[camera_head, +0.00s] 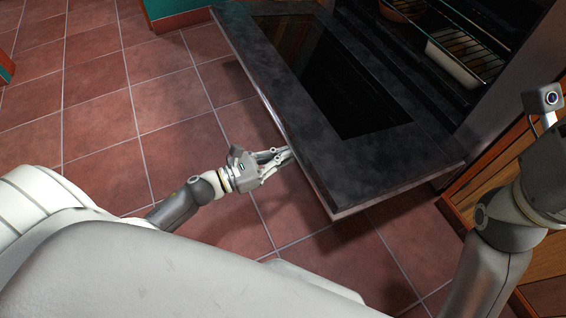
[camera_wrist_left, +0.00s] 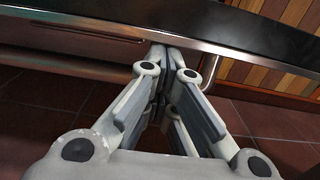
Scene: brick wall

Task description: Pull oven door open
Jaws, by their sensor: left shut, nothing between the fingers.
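The oven door (camera_head: 390,165) is swung down and lies open, close to level, with its dark glass facing up in the head view. Its edge crosses the top of the left wrist view (camera_wrist_left: 220,30). My left gripper (camera_head: 288,153) is at the door's outer edge, with its fingertips partly hidden under that edge. In the left wrist view its fingers (camera_wrist_left: 165,55) are shut together with nothing between them, just below the door's edge. I cannot tell whether they touch it. My right arm is at the right of the head view, but its gripper fingers are not in view.
The oven cavity holds a wire rack (camera_head: 470,50) with a white dish (camera_head: 452,62) and a brown dish (camera_head: 402,8) beside it. Wooden cabinet panels (camera_head: 515,180) stand at the right. The tiled floor (camera_head: 120,110) left of the door is clear.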

